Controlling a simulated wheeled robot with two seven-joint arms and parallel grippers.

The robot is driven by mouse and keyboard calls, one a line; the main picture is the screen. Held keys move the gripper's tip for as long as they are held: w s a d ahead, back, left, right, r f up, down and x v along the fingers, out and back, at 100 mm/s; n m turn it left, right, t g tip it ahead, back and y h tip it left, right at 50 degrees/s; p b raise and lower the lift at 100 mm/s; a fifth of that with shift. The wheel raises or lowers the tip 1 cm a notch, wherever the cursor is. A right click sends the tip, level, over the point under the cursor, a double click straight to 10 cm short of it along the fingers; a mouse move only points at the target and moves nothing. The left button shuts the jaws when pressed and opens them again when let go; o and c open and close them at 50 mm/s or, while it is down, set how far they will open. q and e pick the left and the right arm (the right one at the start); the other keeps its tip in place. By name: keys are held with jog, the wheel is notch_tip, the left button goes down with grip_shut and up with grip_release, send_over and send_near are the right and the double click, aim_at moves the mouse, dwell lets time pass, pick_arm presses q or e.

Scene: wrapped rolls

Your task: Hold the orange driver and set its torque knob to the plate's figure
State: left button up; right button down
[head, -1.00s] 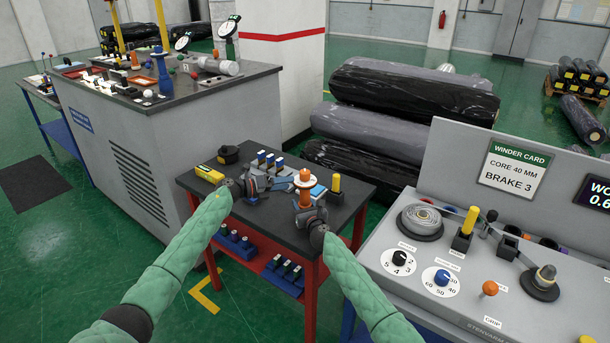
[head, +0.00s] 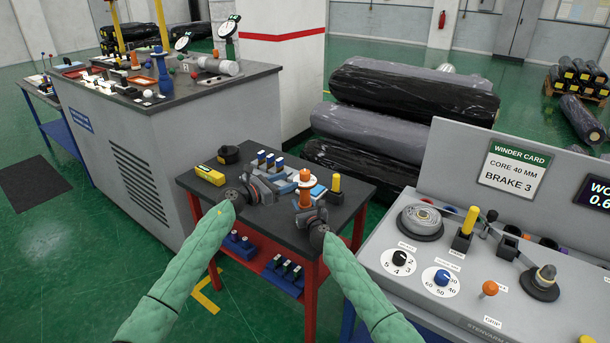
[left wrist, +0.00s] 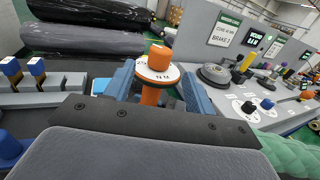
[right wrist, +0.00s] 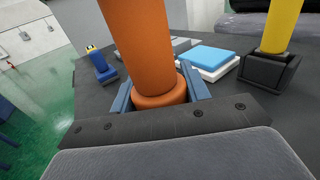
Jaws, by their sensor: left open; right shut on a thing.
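The orange driver (head: 305,190) stands upright on the small dark table, with a pale dial ring under its orange top knob (left wrist: 159,58). My right gripper (head: 305,210) is shut on the driver's lower orange body (right wrist: 150,60). My left gripper (head: 286,184) is open beside the driver's upper part. In the left wrist view its blue fingers stand either side of the driver, with the knob and ring showing between and above them. The winder card (head: 512,170) reads core 40 mm, brake 3; no torque figure is legible.
A yellow-handled tool (head: 336,184) stands in a black holder right of the driver. A blue and white block (right wrist: 210,58) lies near it. Blue-topped pieces (head: 270,160) and a yellow box (head: 209,175) are at the back left. The grey control console (head: 400,290) is at right.

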aim_at(305, 174)
pick_arm(q)
jog(key=x, duration=0.8)
jog(key=shift+w+d+f, duration=0.1)
jog(key=shift+d, duration=0.05)
jog(key=c, duration=1)
